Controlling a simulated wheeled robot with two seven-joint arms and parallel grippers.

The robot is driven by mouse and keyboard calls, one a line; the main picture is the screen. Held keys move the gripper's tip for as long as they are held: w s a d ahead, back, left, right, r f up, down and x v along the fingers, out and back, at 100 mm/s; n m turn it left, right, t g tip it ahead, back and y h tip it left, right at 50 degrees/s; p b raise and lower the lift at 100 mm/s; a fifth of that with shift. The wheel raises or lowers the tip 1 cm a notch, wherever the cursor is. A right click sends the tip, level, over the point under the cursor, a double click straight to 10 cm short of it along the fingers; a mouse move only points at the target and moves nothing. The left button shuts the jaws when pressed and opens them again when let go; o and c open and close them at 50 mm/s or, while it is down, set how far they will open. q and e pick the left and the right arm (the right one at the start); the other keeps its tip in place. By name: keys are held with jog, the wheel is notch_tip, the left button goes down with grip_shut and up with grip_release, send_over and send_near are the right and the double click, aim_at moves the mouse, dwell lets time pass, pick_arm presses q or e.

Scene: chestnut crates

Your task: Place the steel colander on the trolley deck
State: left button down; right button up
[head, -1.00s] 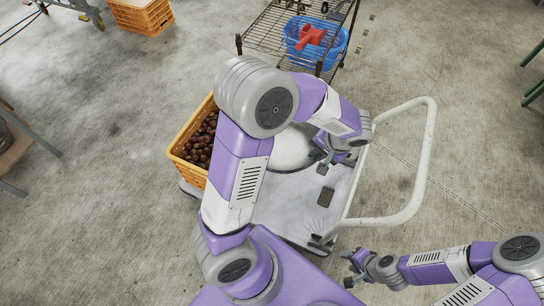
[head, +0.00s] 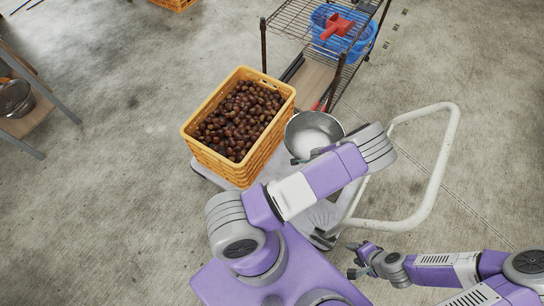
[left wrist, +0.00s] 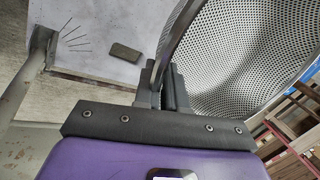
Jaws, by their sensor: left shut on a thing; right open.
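The steel colander (head: 306,124) is a grey bowl in the head view, open side up, over the far right part of the trolley deck. Its perforated wall (left wrist: 245,55) fills the upper right of the left wrist view. My left gripper (left wrist: 162,82) is shut on its rim; in the head view my arm hides most of that grip. The pale trolley deck (head: 322,214) is partly covered by my arm; it also shows in the left wrist view (left wrist: 90,40). I cannot tell whether the colander touches it. My right gripper (head: 356,262) is open and empty, near the trolley's handle end.
A yellow crate (head: 270,147) of chestnuts fills the deck's left side. The trolley's white handle (head: 433,185) rises at the right. A wire rack (head: 283,33) with a blue basin (head: 362,40) stands behind. A metal bowl (head: 14,98) sits on a stool at left.

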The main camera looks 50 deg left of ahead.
pick_arm(q)
jog(key=shift+s+a+f+m+t+h+b, duration=0.15)
jog(key=shift+s+a+f+m+h+b, duration=0.9)
jog(key=shift+f, duration=3.9)
jog(key=shift+s+a+f+m+t+y+b, duration=0.35)
jog(key=shift+s+a+f+m, duration=1.5)
jog(key=shift+f, duration=3.05)
jog(key=shift+s+a+f+m+h+b, duration=0.7)
jog(key=shift+s+f, duration=1.45)
jog(key=shift+f, duration=2.8)
jog(key=shift+d+m, duration=0.3)
jog(key=shift+f+b, duration=0.2)
jog(key=shift+b, duration=0.15)
jog(key=c, duration=1.2)
grip_release()
jog(key=shift+r, duration=0.1)
jog(key=shift+r, duration=0.1)
